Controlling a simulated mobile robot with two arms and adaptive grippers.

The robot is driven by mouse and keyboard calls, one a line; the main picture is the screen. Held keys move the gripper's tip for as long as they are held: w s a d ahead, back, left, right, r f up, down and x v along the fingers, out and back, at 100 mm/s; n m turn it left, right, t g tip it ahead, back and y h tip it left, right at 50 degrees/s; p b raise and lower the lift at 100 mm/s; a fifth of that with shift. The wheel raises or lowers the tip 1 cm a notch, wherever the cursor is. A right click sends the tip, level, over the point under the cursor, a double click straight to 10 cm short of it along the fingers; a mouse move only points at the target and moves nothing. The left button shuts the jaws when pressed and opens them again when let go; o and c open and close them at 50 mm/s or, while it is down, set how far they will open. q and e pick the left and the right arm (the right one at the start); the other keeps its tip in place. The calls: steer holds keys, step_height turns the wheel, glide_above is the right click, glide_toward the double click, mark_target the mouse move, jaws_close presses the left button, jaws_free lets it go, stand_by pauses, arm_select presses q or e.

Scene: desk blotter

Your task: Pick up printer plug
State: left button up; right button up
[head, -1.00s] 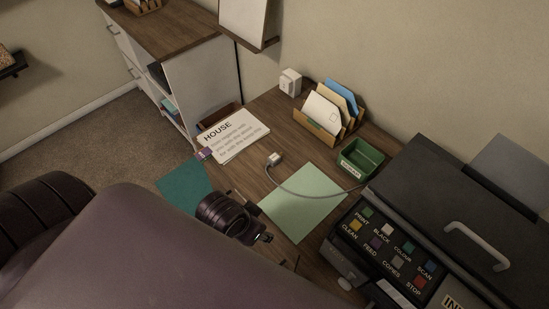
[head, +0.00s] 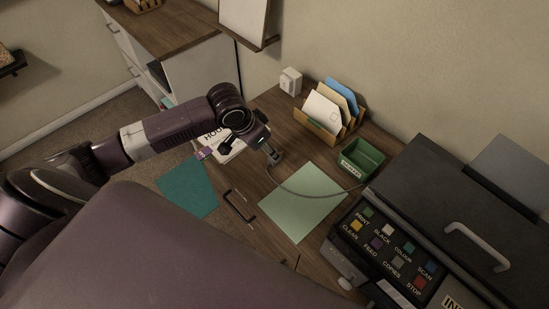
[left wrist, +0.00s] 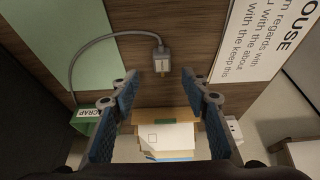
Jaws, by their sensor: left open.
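The printer plug (left wrist: 161,62) is a small pale grey plug on the wooden desk, with its grey cable (left wrist: 92,45) curving away to the left in the left wrist view. My left gripper (left wrist: 160,82) is open, its blue-padded fingers on either side below the plug in that view, with nothing between them. In the head view my left gripper (head: 270,152) hangs over the plug's place and largely hides it; the cable (head: 300,193) runs from there across the green sheet to the printer (head: 455,215). My right gripper is not in view.
A white wall socket (head: 290,81), a letter rack (head: 320,125) with envelopes and a green scrap tray (head: 361,158) stand behind the plug. A HOUSE card (head: 232,151) lies partly under my arm. A pale green sheet (head: 303,205) and teal sheet (head: 187,190) lie flat.

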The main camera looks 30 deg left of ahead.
arm_select(q)
steer(key=shift+w+a+f, duration=0.2)
steer(key=shift+w+f, duration=0.15)
steer(key=shift+f, duration=0.1)
steer(key=x, duration=0.6)
steer(key=shift+s+f, duration=0.15)
steer(key=shift+f, duration=0.2)
jaws_close()
